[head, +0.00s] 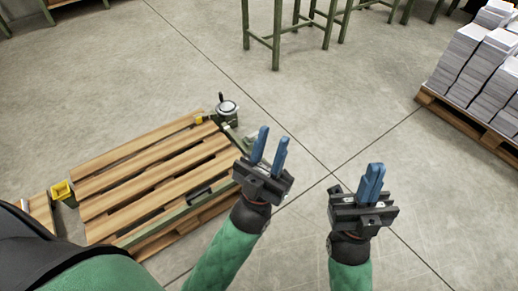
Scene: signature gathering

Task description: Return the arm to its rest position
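My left gripper (273,136) is in the middle of the head view, at the right end of the slatted pallet in the picture. Its two blue fingers stand apart with nothing between them. My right gripper (374,172) is further right, over bare floor in the picture. Its blue fingers are together, and no object shows in them. Both grippers point up and away from me in the picture, on green-sleeved forearms.
A slatted wooden pallet (150,178) lies at left, with a green metal device (227,110) at its far right corner and a yellow part (62,191) at its left. Paper stacks (480,68) sit on another pallet at right. Green metal legs (276,40) stand at the back.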

